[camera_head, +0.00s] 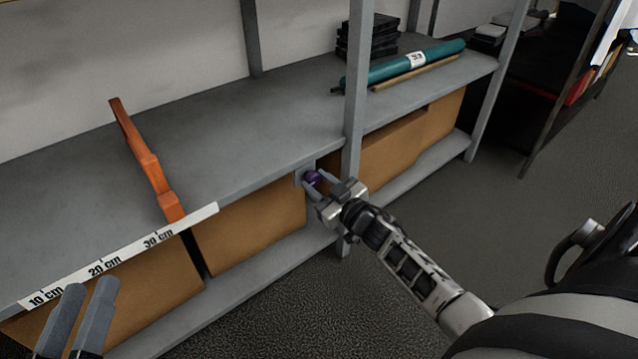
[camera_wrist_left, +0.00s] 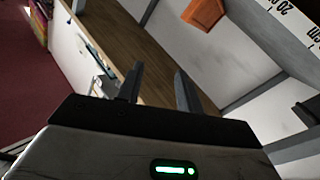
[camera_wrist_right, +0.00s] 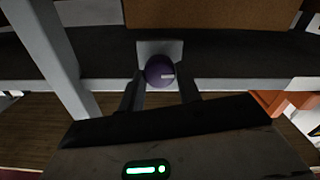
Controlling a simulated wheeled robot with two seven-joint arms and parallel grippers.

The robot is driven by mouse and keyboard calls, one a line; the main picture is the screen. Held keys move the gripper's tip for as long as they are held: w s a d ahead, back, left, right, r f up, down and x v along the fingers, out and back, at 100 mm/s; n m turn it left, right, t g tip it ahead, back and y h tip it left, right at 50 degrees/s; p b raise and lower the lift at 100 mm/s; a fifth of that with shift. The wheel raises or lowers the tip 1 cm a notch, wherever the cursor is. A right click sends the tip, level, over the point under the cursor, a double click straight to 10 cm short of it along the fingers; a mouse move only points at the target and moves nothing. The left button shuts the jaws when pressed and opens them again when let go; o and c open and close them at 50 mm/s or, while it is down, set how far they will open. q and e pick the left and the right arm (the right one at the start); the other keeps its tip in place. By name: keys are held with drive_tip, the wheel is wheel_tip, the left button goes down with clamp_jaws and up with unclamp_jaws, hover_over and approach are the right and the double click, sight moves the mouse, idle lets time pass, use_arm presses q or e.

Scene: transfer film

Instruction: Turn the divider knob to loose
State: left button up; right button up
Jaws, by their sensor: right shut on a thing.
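The purple knob (camera_head: 312,178) sits on a small grey plate at the shelf's front edge, beside the upright post. In the right wrist view the knob (camera_wrist_right: 160,70) is round, with a short white mark pointing right. My right gripper (camera_head: 317,184) is at the knob with its fingers on either side, shut on it. The orange divider (camera_head: 147,160) stands on the shelf, left of the knob, its front end by the ruler strip (camera_head: 120,258). My left gripper (camera_head: 82,305) is open and empty in front of the shelf's left end; its two fingers show apart in the left wrist view (camera_wrist_left: 158,85).
A grey upright post (camera_head: 354,95) stands just right of the knob. A teal roll (camera_head: 405,66), a thin wooden rod and black boxes (camera_head: 368,36) lie on the shelf farther right. Cardboard boxes (camera_head: 250,225) fill the level below. The floor in front is clear.

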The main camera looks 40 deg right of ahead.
drive_tip(key=n, duration=0.7)
drive_tip(key=shift+f+n, duration=0.1)
drive_tip(key=shift+n, duration=1.3)
drive_tip(key=n+b, duration=0.1)
drive_tip(key=n, duration=0.2)
drive_tip(key=shift+a+f+n, duration=0.1)
drive_tip(key=shift+n, duration=0.2)
drive_tip(key=shift+n+b, duration=0.45)
drive_tip(key=shift+n, duration=0.65)
use_arm(q)
drive_tip(key=shift+w+a+r+m+t+h+b, duration=0.1)
drive_tip(key=shift+w+r+m+t+h+b, duration=0.1)
drive_tip(key=shift+r+m+t+h, duration=0.55)
drive_tip(key=shift+w+a+r+m+t+h+b, duration=0.1)
drive_tip(key=shift+w+r+m+t+h, duration=0.2)
drive_tip(key=shift+r+m, duration=0.85)
use_arm(e)
drive_tip(key=shift+n, duration=1.1)
use_arm(q)
drive_tip(key=shift+s+r, duration=0.1)
drive_tip(key=shift+r, duration=0.1)
use_arm(e)
drive_tip(key=o, duration=1)
